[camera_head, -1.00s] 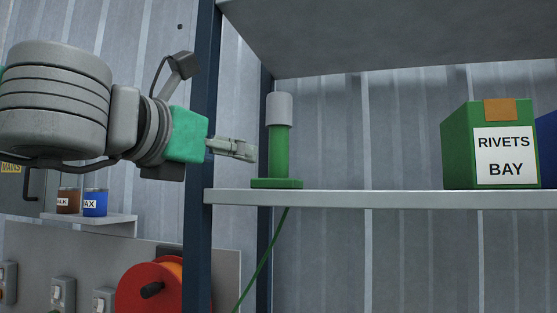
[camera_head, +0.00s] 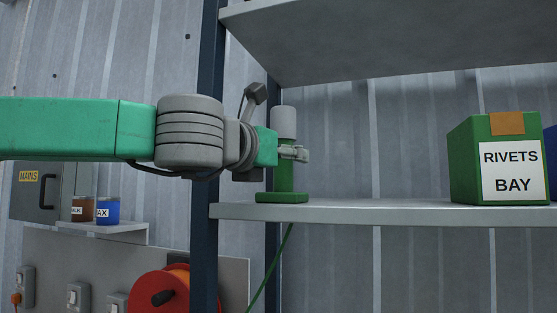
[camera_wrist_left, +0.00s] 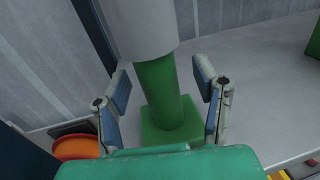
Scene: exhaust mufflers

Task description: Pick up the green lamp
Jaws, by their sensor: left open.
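The green lamp (camera_head: 283,182) stands upright on the shelf near its left post. It has a green stem and square base, a pale grey head and a green cord hanging below the shelf. My left gripper (camera_head: 295,153) is at the stem, just below the head, and hides part of it. In the left wrist view the lamp's stem (camera_wrist_left: 160,88) rises between the two open fingers of my left gripper (camera_wrist_left: 165,85). Gaps show on both sides of the stem. My right gripper is not in view.
The shelf (camera_head: 370,212) has free room right of the lamp, up to a green RIVETS BAY box (camera_head: 495,160). An upper shelf (camera_head: 390,40) hangs above. A dark post (camera_head: 206,180) stands left of the lamp. A red cable reel (camera_head: 160,297) is below.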

